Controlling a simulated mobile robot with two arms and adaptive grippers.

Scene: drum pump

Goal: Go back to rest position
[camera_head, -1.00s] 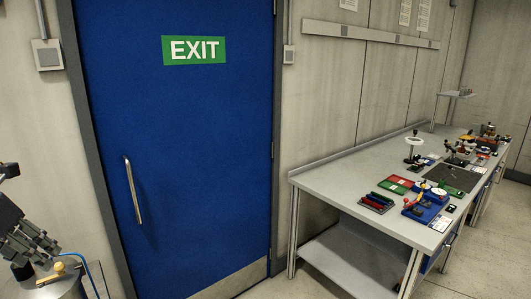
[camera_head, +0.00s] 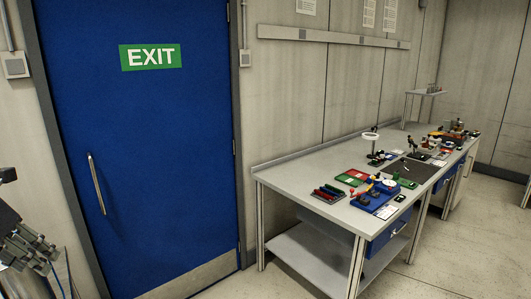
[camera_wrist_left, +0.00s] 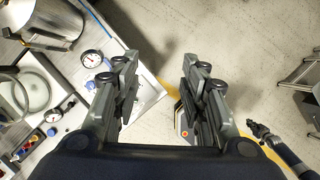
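My left gripper (camera_head: 38,244) is at the lower left edge of the head view, partly cut off, in front of the wall beside the blue door. In the left wrist view the two fingers of my left gripper (camera_wrist_left: 158,78) stand wide apart with nothing between them. Below the gap are the pale floor and the corner of a work surface. A steel drum (camera_wrist_left: 48,18) shows at the upper left of the wrist view. A dark arm end, apparently my right gripper (camera_wrist_left: 263,131), is at the lower right there; its finger state is unclear.
A blue exit door (camera_head: 140,170) is shut. A grey workbench (camera_head: 290,180) with small tools and trays stands to its right. In the wrist view, a panel with gauges (camera_wrist_left: 92,58) and a coiled hose (camera_wrist_left: 35,92) lie at left. Floor is clear before the bench.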

